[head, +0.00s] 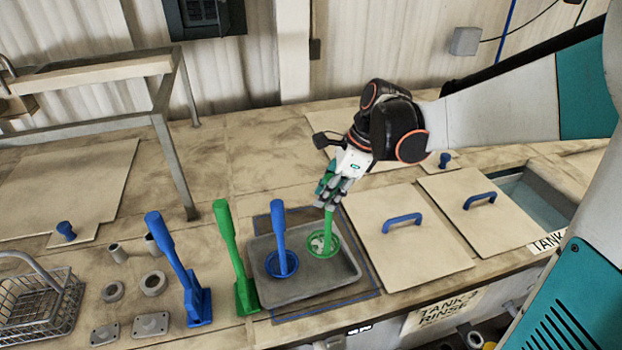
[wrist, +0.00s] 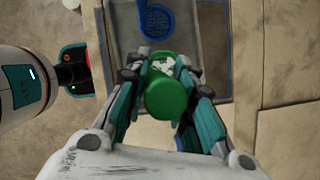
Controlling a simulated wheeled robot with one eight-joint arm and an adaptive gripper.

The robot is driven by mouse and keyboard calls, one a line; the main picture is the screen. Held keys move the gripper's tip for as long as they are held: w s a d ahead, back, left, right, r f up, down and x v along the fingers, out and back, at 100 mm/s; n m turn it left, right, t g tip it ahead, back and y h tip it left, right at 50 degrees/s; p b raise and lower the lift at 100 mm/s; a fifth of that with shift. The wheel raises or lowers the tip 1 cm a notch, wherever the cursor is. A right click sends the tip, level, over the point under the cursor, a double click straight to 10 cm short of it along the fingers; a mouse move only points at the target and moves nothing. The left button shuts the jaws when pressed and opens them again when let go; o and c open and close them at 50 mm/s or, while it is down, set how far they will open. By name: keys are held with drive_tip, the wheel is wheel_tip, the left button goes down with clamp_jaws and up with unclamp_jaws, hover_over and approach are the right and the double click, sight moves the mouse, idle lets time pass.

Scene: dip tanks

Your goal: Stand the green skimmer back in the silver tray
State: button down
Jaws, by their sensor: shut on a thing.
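The green skimmer (head: 325,243) is upright, with its handle top in my gripper (head: 331,193) and its round basket low at the right side of the silver tray (head: 318,285). Some whitish bits show at the basket. I cannot tell whether the basket touches the tray floor. In the wrist view the handle's green round end (wrist: 167,97) sits between the fingers of my gripper (wrist: 165,80) and hides most of the basket. A blue skimmer (head: 280,240) stands upright in the tray's left part; its ring also shows in the wrist view (wrist: 156,20).
A green tool (head: 233,255) and a blue tool (head: 178,265) stand left of the tray. Two lids with blue handles (head: 402,221) lie to its right, beside an open tank (head: 535,205). A wire basket (head: 40,305) and metal fittings (head: 152,283) are at left.

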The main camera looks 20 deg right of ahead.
drive_tip(key=shift+f, duration=1.9)
drive_tip(key=shift+f, duration=0.2)
drive_tip(key=c, duration=1.4)
unclamp_jaws()
drive_tip(key=shift+r, duration=0.1)
drive_tip(key=shift+o, duration=0.2)
drive_tip(key=v, duration=1.2)
drive_tip(key=shift+s, duration=0.25)
drive_tip(key=shift+a+r, duration=0.1)
